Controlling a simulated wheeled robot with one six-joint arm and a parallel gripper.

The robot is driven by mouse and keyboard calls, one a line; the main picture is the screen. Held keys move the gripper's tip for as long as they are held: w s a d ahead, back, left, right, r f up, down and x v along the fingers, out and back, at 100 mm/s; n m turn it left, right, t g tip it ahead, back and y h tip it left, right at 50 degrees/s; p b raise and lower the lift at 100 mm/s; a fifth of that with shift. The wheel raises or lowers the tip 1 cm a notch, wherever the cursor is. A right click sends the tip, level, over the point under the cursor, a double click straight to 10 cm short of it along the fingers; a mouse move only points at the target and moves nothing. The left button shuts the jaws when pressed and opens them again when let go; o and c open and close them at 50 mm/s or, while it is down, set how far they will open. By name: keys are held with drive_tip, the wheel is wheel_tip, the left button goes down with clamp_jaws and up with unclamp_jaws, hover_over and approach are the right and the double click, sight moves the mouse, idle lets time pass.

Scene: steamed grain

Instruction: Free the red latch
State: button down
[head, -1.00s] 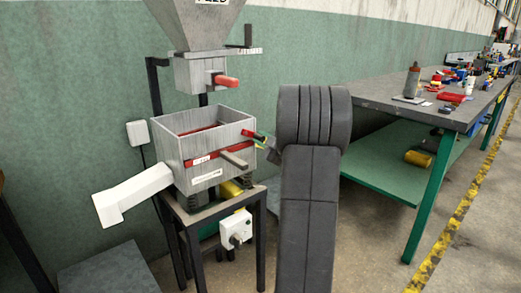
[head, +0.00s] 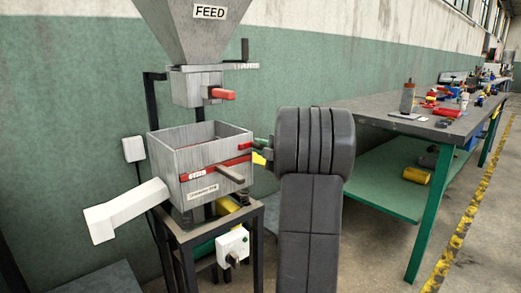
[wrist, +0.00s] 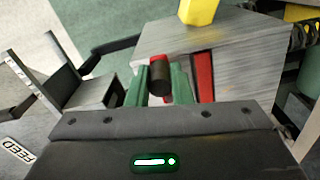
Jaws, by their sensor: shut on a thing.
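The red latch (head: 245,146) is at the upper right edge of the grey open-topped box (head: 208,188). My gripper (head: 259,149) reaches it from the right; my forearm hides much of it. In the wrist view, the green fingers of my gripper (wrist: 157,82) are shut on a short piece with a dark round end and red behind it, which appears to be the latch (wrist: 157,59). A red strip (wrist: 204,76) runs along the box beside the right finger.
A feed hopper (head: 192,28) with a red-handled part (head: 222,93) stands above the box. A grey-brown handle (head: 230,174) sticks out of its front. A yellow piece (wrist: 200,11) is near the fingers. A workbench (head: 430,125) stands at right.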

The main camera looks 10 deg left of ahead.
drive_tip(key=c, duration=1.3)
unclamp_jaws()
drive_tip(key=p+v, duration=0.3)
drive_tip(key=v, duration=1.1)
drive_tip(key=shift+a, duration=0.15)
drive_tip(key=b+x, duration=0.3)
drive_tip(key=x, duration=1)
drive_tip(key=shift+w+a, duration=0.25)
drive_tip(key=shift+w, duration=0.05)
